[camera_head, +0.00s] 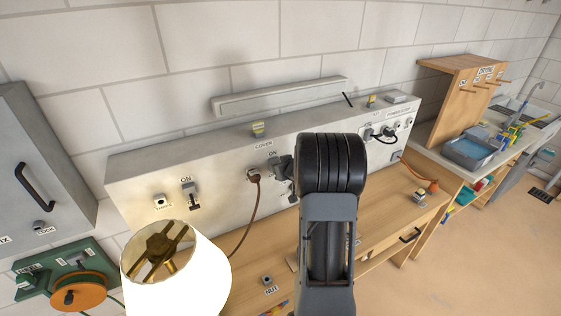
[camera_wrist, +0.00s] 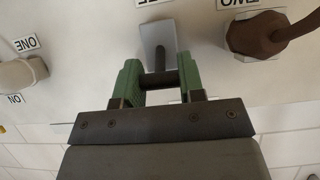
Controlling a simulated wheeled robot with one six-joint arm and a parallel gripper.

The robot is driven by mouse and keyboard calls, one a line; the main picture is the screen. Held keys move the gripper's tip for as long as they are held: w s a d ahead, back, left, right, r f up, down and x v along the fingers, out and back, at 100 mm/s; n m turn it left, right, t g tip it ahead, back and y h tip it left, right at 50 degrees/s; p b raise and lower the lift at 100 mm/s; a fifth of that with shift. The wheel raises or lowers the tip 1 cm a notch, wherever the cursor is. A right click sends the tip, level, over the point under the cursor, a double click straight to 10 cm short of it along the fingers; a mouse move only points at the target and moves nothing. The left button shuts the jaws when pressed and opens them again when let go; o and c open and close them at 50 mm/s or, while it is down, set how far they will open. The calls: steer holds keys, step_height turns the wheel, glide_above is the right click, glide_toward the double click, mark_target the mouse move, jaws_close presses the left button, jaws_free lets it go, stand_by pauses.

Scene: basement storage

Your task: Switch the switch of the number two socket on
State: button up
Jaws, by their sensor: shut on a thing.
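The brown plug (camera_wrist: 256,36) sits in the socket labelled TWO in the wrist view, where the labels appear upside down. Beside it is the switch (camera_wrist: 157,34) on a grey plate, with a dark handle bar. My gripper (camera_wrist: 158,72) has its green fingers on either side of that bar and is shut on it. In the head view the brown plug (camera_head: 253,175) shows left of the switch (camera_head: 279,163), with an ON label above. My arm hides part of the switch there, so its lever position is not clear.
A white socket labelled ONE (camera_wrist: 22,73) lies at the wrist view's left. In the head view another switch (camera_head: 190,193) is at the panel's left. A wooden bench (camera_head: 375,215) runs below. A white cylinder (camera_head: 205,268) stands in front at lower left.

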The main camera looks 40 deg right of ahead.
steer(key=shift+r, duration=0.1)
stand_by(0.4)
steer(key=o, duration=0.9)
steer(key=shift+o, duration=0.2)
steer(key=p+v, duration=0.1)
steer(key=v, duration=1.2)
steer(key=shift+s+r+p, duration=0.15)
steer(key=shift+s+p, duration=0.2)
steer(key=shift+p, duration=0.05)
